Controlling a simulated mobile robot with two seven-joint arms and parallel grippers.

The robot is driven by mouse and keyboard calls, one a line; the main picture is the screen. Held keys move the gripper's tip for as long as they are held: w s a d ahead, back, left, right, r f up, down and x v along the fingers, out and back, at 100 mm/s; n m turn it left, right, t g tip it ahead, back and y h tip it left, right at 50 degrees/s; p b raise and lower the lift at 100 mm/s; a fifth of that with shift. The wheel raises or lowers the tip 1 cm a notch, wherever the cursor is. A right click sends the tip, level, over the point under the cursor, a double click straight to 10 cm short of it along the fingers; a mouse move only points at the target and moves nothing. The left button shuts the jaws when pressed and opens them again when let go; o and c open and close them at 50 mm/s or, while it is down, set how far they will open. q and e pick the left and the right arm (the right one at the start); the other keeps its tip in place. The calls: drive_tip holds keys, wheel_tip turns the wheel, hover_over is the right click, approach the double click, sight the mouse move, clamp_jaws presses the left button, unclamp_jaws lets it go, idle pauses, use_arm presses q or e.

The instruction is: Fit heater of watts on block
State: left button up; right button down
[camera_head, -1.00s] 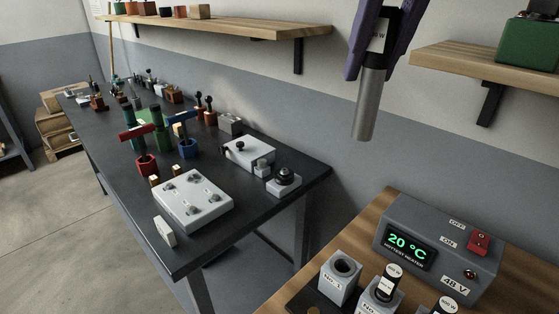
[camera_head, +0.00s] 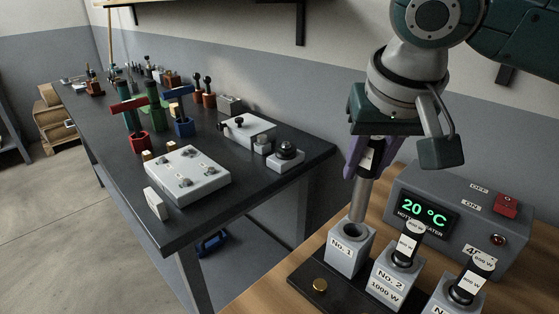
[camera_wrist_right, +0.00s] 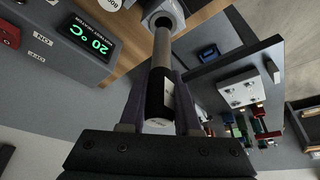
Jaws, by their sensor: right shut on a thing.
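My right gripper (camera_head: 364,155) is shut on a heater (camera_head: 361,195), a grey metal rod with a black top and a white label too small to read. The rod points down, nearly upright, with its lower end at the round hole of the grey block marked No. 1 (camera_head: 345,256). I cannot tell whether the tip is inside the hole. In the right wrist view, the heater (camera_wrist_right: 162,60) runs from between the purple fingers to the block (camera_wrist_right: 172,8). Block No. 2 (camera_head: 384,286), labelled 1000 W, holds a black-topped heater (camera_head: 405,247). My left gripper is not in view.
A third block (camera_head: 440,298) with a black-topped heater (camera_head: 467,285) stands at right. Behind the blocks is a control box (camera_head: 450,245) reading 20 °C, with a red switch (camera_head: 506,205). A dark bench (camera_head: 250,195) with tools and boxes stands left, across a gap.

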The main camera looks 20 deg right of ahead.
sight(357, 208)
drive_tip(key=shift+f+b, duration=0.35)
drive_tip(key=shift+f, duration=2.8)
drive_tip(key=shift+f, duration=0.2)
drive_tip(key=shift+f, duration=0.4)
drive_tip(key=c, duration=0.6)
unclamp_jaws()
